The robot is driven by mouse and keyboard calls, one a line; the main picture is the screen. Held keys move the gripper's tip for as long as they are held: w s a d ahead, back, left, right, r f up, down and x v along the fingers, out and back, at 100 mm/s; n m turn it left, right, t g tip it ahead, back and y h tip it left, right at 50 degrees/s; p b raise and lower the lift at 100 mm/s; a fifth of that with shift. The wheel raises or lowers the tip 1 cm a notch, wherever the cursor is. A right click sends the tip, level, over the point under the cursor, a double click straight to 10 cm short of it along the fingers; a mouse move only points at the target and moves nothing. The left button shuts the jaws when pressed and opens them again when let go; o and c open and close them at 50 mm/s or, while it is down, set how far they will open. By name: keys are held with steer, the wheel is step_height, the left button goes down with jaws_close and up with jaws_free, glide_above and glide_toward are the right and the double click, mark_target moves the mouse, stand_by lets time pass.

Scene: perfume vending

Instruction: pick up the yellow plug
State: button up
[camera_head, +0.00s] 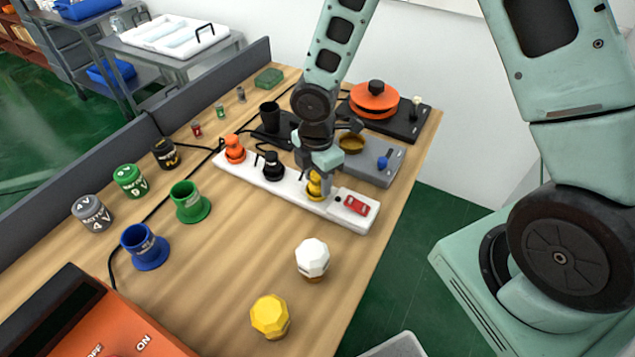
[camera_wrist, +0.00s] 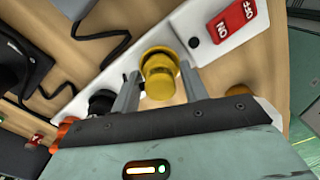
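The yellow plug (camera_head: 315,186) stands in the white power strip (camera_head: 262,184), near the end with the red switch. My gripper (camera_head: 322,180) is lowered over it from above and partly covers it in the head view. In the wrist view the yellow plug (camera_wrist: 160,74) is between my two fingers (camera_wrist: 159,84). A narrow gap shows between the plug and each finger, so the gripper looks open around it. Contact lower down cannot be made out.
Orange (camera_head: 235,149) and black (camera_head: 271,166) plugs share the strip. A grey device with a blue knob (camera_head: 382,162) stands close behind my gripper. White (camera_head: 312,258) and yellow (camera_head: 270,316) faceted objects stand in front.

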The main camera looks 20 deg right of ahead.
steer(key=c, duration=0.6)
step_height(320, 180, up, 10)
steer(key=shift+o, duration=1)
steer(key=shift+c, duration=1)
steer(key=shift+p, duration=0.3)
